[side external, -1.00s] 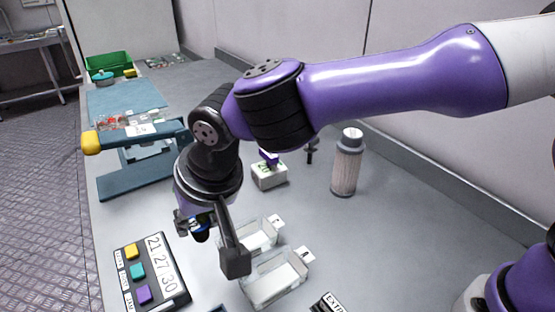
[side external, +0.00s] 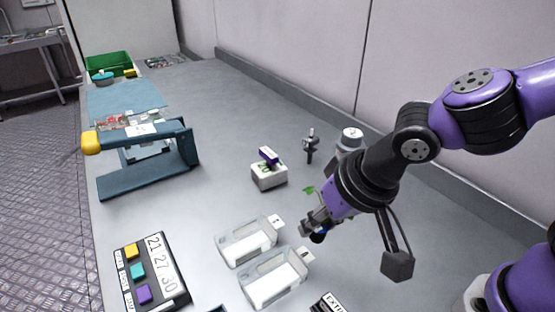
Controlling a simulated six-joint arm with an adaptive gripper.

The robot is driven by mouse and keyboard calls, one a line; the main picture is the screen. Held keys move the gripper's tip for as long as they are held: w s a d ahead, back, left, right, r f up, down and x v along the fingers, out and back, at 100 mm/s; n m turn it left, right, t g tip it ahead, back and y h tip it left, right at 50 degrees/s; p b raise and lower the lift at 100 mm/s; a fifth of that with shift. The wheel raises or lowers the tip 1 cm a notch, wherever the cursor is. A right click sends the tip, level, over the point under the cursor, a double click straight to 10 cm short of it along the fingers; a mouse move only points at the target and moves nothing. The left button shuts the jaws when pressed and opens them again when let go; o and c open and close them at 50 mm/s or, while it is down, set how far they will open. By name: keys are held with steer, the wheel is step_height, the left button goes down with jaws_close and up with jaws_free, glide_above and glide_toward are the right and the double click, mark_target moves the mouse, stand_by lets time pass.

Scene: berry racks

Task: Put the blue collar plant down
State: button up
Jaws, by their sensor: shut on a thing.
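My gripper (side external: 312,228) is shut on the blue collar plant, right of the clear trays and above the bench. Only parts of the plant show: a green leaf (side external: 309,190) above the fingers, a bit of blue and a dark lower end (side external: 317,238) by the fingertips. The fingers hide the rest. I cannot tell how high it is above the bench. Two clear trays with white floors stand to the left, a rear tray (side external: 232,254) and a front tray (side external: 303,280). Both look empty.
A white block with a purple top (side external: 269,175), a small black stand (side external: 310,146) and a capped bottle (side external: 350,136) stand behind. A button panel (side external: 168,271), a teal press-like frame (side external: 150,183) and a green crate (side external: 108,64) are at left.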

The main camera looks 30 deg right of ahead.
steer(key=w+d+f, duration=0.1)
steer(key=w, duration=0.1)
steer(key=w+d+f, duration=0.1)
steer(key=d+f, duration=0.1)
steer(key=w+d+f, duration=0.1)
steer(key=w, duration=0.1)
steer(key=shift+w+d+f, duration=0.25)
steer(key=shift+w+d, duration=0.05)
steer(key=shift+w, duration=0.05)
steer(key=shift+f, duration=1.9)
steer(key=shift+f, duration=0.2)
steer(key=o, duration=1)
steer(key=shift+c, duration=0.2)
